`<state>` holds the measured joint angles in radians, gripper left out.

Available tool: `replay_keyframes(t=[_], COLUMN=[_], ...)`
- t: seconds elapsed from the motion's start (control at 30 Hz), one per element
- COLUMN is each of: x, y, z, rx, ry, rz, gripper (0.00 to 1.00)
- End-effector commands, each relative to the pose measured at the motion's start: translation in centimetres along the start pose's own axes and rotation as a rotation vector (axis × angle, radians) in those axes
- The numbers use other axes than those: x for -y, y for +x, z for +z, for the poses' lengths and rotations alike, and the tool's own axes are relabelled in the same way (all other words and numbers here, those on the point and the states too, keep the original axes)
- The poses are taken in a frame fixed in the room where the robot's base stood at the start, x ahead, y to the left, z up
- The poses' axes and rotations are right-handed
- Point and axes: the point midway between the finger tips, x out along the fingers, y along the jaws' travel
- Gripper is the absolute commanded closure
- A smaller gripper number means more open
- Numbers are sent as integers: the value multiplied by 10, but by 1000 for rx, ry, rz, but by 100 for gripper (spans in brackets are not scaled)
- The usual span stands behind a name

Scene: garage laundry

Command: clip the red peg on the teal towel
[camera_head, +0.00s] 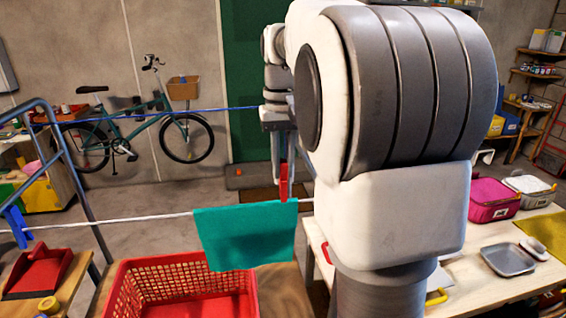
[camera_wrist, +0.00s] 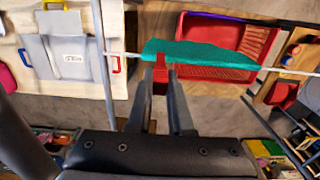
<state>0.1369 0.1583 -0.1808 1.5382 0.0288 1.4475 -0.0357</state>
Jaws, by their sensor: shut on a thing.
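The teal towel (camera_head: 246,237) hangs over a white line in the head view, and it also shows in the wrist view (camera_wrist: 200,55). The red peg (camera_head: 284,182) is upright between the fingers of my gripper (camera_head: 283,165), which is shut on it. The peg's lower end is at the towel's top edge near its right end in the head view. In the wrist view, the peg (camera_wrist: 160,68) meets the towel's edge between my fingertips (camera_wrist: 161,72). I cannot tell whether the peg's jaws are around the line and towel.
A red basket (camera_head: 180,285) stands below the towel. A blue peg (camera_head: 17,226) is on the line at far left. A wooden table (camera_head: 470,260) with pink and white tubs is at right. A red dustpan (camera_head: 38,270) is at lower left.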

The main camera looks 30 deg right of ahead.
Motion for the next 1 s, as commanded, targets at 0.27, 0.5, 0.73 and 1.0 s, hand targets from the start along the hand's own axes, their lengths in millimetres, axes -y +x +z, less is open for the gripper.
replay_keyframes(t=[0.27, 0.5, 0.73, 1.0], x=[0, 0, 0, 0], y=[16, 28, 40, 47], z=[0, 0, 0, 1], rx=[1, 1, 2, 5], ry=[0, 0, 0, 0], rz=[0, 0, 0, 0], gripper=[100, 100, 100, 69])
